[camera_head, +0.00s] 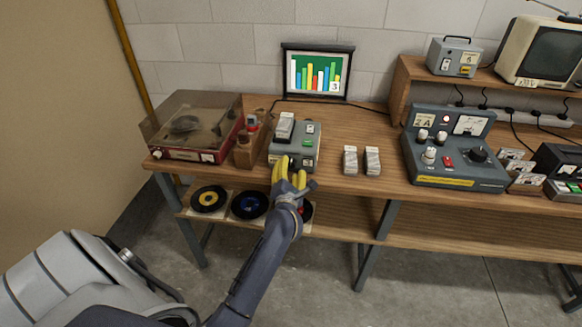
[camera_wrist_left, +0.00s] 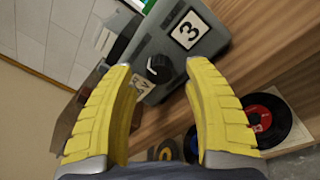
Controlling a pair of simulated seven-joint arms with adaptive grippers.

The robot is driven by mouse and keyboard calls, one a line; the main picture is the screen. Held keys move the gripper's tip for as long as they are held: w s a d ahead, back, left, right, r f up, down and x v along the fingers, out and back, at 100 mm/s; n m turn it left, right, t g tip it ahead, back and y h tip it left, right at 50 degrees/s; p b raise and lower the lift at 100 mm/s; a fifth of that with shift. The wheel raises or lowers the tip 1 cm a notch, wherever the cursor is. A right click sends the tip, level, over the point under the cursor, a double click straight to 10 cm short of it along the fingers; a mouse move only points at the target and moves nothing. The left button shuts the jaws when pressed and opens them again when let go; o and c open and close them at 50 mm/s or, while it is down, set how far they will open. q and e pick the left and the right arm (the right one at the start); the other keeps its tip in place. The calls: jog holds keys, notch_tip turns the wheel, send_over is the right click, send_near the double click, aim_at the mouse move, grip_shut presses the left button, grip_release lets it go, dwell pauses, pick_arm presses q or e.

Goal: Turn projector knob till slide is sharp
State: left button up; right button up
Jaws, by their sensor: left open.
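My left gripper (camera_head: 290,173) has yellow fingers and is open at the projector's front. In the wrist view its fingertips (camera_wrist_left: 157,72) are on either side of the knob, apart from it. The screen (camera_head: 317,73) shows coloured bars and a 3; the bars look distinct, but fine focus is hard to judge. My right gripper is out of view.
A record player (camera_head: 190,128) is to the left. Two small grey-white boxes (camera_head: 361,160) and a control console (camera_head: 452,147) are to the right. Records (camera_head: 250,204) lie on the lower shelf. The bench between projector and boxes is clear.

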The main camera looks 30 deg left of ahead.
pick_arm(q)
jog(key=v, duration=1)
jog(key=shift+s+d, duration=0.15)
jog(key=shift+s, duration=0.1)
jog(key=shift+r, duration=0.1)
